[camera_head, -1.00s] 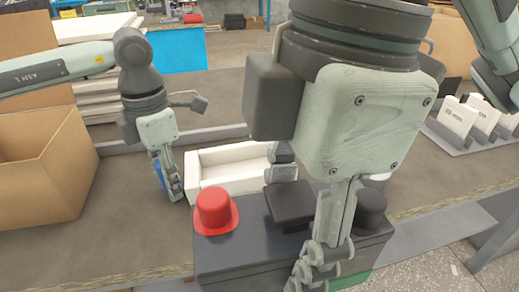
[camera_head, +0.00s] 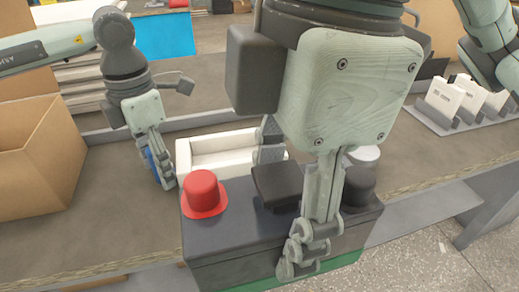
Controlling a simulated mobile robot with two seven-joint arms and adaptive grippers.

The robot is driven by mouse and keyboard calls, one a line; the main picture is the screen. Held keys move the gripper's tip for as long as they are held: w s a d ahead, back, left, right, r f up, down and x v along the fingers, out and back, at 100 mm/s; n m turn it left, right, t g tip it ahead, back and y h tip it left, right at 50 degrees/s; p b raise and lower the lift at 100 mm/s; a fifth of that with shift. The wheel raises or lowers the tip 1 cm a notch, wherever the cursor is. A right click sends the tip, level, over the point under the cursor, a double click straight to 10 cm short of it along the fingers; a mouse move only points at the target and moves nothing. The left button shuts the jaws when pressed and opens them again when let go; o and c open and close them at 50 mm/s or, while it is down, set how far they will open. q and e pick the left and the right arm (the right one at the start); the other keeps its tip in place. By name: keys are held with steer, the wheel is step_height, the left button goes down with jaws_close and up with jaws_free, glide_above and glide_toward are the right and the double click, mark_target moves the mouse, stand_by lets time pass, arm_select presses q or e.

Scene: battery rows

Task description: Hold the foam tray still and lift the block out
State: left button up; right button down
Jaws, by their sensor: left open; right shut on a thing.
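The white foam tray (camera_head: 184,160) lies on the bench, its hollow showing no block in the part I see. The dark block (camera_head: 225,240), with a red cap, a black cap and a green lower band, is in the foreground. It hides the tray's near side and the bench edge. My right gripper (camera_head: 292,222) is shut on the block, one finger down its front face and the other behind it. My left gripper (camera_head: 160,165) is open beside the tray's left end, with something blue by its fingers; I cannot tell whether it touches the tray.
An open cardboard box (camera_head: 35,175) stands at the left. A rack of white upright packs (camera_head: 445,97) stands at the right. Stacked white sheets and a blue panel (camera_head: 163,36) are behind. The bench's front edge runs across below, with floor beyond.

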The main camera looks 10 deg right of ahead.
arm_select(q)
step_height(320, 180, up, 12)
steer(key=shift+f, duration=0.25)
stand_by(0.6)
